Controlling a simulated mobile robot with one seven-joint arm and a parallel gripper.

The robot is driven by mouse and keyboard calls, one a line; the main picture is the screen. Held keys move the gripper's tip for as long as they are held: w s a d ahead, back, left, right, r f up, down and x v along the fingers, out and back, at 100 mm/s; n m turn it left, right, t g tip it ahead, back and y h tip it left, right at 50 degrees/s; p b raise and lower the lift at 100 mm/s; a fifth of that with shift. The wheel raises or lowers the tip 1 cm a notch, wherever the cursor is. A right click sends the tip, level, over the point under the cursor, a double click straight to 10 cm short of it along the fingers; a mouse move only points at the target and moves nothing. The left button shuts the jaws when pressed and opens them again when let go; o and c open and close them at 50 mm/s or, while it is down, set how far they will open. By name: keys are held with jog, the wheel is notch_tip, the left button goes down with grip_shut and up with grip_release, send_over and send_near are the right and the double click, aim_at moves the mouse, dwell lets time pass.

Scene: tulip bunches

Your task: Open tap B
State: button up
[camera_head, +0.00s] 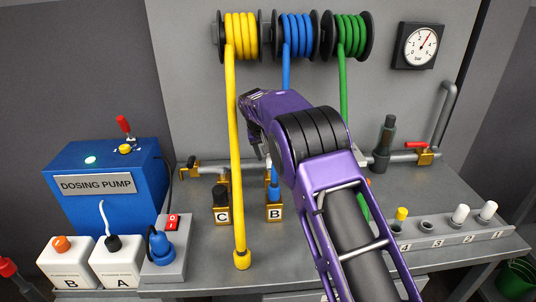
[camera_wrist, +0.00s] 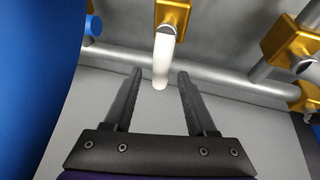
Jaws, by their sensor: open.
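A brass block labelled B (camera_head: 274,212) stands on the bench in the head view, with a blue hose coupling (camera_head: 274,190) in its top. My gripper (camera_head: 262,153) is above and behind it, pointing down toward the pipe. In the wrist view my open gripper (camera_wrist: 160,74) has a white lever (camera_wrist: 161,62) between its fingertips, with a gap on each side. The lever hangs from a brass valve body (camera_wrist: 173,14). No letter shows on this valve in the wrist view.
A yellow hose (camera_head: 235,130) hangs just left of my gripper. Block C (camera_head: 222,213) stands left of block B. More brass fittings (camera_wrist: 292,42) sit along the pipe at right in the wrist view. The blue dosing pump (camera_head: 105,205) stands at left.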

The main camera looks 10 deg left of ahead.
jog(key=v, duration=1.6)
jog(key=shift+s+r, duration=0.25)
jog(key=shift+r, duration=0.05)
